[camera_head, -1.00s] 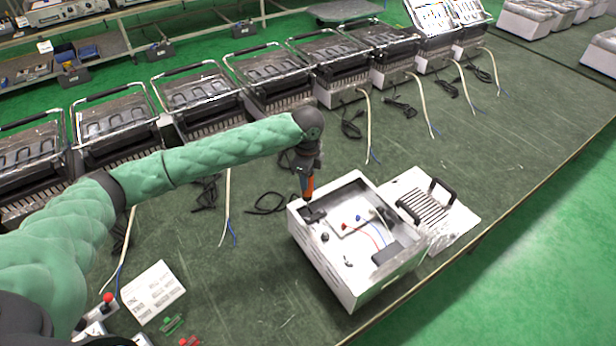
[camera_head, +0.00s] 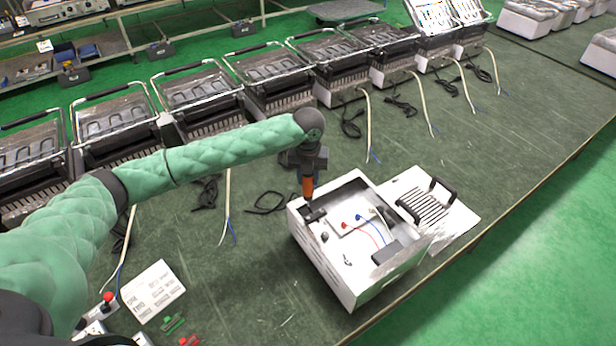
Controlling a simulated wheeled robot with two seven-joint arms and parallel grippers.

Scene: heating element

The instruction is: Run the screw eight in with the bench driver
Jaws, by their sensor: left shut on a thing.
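My left gripper (camera_head: 308,168) comes in from the left on the green-sleeved arm and points down. It is shut on the bench driver (camera_head: 307,187), which has an orange-red body. The driver stands nearly upright, its tip at the black block in the back left corner of the open white housing (camera_head: 341,279). Screw eight is too small or hidden to make out under the tip. Inside the housing are red and blue wires (camera_head: 371,230) and a dark block (camera_head: 387,252). My right gripper is not in view.
A white panel with a black handle and grille (camera_head: 424,206) lies right of the housing. A row of black heater units (camera_head: 267,78) with loose cables stands behind. A white card (camera_head: 152,292) and small red and green parts lie front left. The bench is clear further right.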

